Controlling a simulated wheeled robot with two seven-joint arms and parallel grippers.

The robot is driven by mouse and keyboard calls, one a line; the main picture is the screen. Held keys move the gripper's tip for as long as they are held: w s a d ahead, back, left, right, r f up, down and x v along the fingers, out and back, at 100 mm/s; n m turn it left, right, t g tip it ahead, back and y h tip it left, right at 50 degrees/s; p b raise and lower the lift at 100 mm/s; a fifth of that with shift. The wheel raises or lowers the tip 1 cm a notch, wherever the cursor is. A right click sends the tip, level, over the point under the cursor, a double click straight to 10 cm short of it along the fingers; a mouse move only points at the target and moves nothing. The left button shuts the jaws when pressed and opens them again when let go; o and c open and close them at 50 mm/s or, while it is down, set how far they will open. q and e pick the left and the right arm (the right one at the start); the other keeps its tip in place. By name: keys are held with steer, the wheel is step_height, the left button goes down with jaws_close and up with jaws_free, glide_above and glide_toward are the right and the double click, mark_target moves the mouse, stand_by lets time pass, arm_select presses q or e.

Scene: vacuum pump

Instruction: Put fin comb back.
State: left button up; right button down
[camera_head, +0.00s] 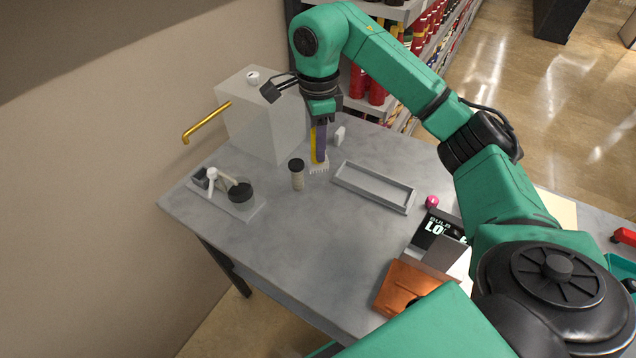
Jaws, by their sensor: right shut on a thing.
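The fin comb (319,155) hangs upright below my right gripper (320,118), with a yellow and purple handle and pale teeth pointing down. My right gripper is shut on the upper end of its handle. The teeth are close to the grey table (290,245); I cannot tell whether they touch it. A shallow grey tray (370,198) lies just right of the comb and looks empty. My left gripper is not in view.
A black-capped bottle (297,178) stands just left of the comb. A pale box (262,125) with a yellow pipe (207,122) stands behind. A small pump-like unit (228,195) is at left. An orange object (408,288) lies at front right. The table's front middle is clear.

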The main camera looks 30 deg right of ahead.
steer(key=f, duration=0.2)
steer(key=f+p, duration=0.1)
steer(key=f, duration=0.1)
steer(key=w+f, duration=0.1)
steer(key=shift+d+f, duration=0.25)
steer(key=shift+f, duration=0.15)
step_height(320, 180, down, 5)
steer(key=shift+s+a+f+p, duration=0.15)
steer(key=shift+f+p, duration=0.05)
steer(key=shift+p, duration=0.55)
steer(key=shift+f, duration=0.25)
steer(key=c, duration=0.5)
jaws_free()
steer(key=shift+c, duration=0.2)
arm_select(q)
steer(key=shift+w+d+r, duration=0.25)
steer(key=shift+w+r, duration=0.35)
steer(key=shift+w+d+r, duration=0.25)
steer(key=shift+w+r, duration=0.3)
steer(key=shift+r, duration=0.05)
